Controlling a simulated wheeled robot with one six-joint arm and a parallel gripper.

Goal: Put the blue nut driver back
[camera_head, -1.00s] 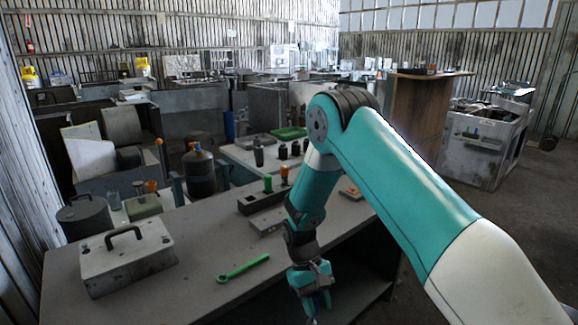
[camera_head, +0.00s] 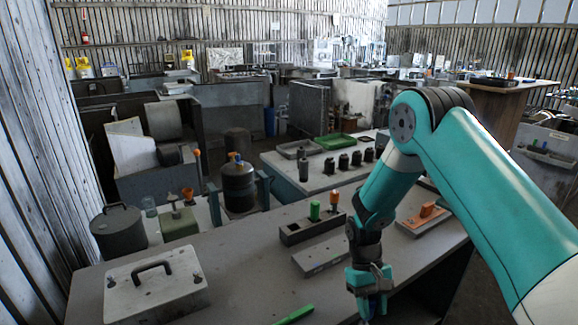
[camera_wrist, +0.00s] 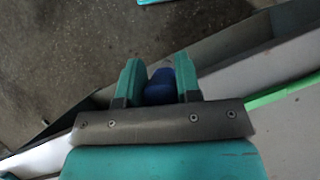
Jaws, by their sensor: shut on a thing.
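My gripper (camera_head: 368,290) is low at the front edge of the grey workbench (camera_head: 235,265). In the wrist view its two teal fingers (camera_wrist: 161,85) are shut on the blue nut driver (camera_wrist: 160,86). A dark block (camera_head: 294,236) on the bench, left of and beyond the gripper, holds a green-handled tool (camera_head: 314,211) and an orange-handled tool (camera_head: 334,199) upright.
A flat grey piece (camera_head: 318,258) lies in front of the block. A tray with an orange item (camera_head: 428,210) lies to the right. A green wrench (camera_head: 296,314) is at the lower picture edge. A grey lidded box (camera_head: 155,292) stands at left.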

